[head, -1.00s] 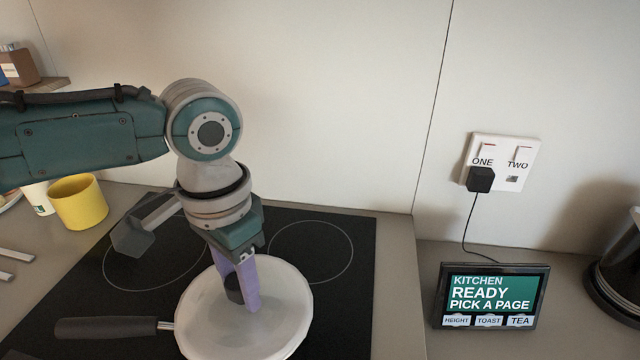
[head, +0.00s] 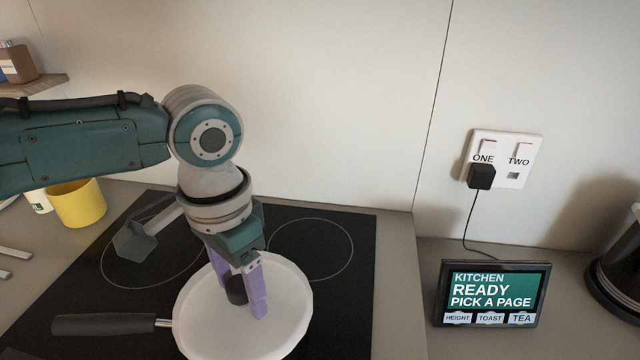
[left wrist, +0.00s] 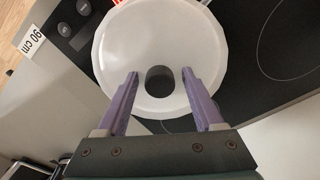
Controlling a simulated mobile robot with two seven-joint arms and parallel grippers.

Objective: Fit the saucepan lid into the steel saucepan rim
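The pale round lid (head: 285,315) with a dark knob (head: 236,290) lies over the saucepan, whose dark handle (head: 105,325) points left. The lid hides the pan's inside, and I cannot tell whether its edge is fully down in the rim all round. My left gripper (head: 242,300) points down over the lid, with its purple fingers either side of the knob. In the left wrist view the fingers are spread, with a gap on each side of the knob (left wrist: 160,78). My right gripper is not in view.
The pan is on a black hob (head: 345,300). A yellow mug (head: 78,203) stands at left, a tablet screen (head: 492,295) at right, below a wall socket (head: 505,160). The counter between hob and tablet is clear.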

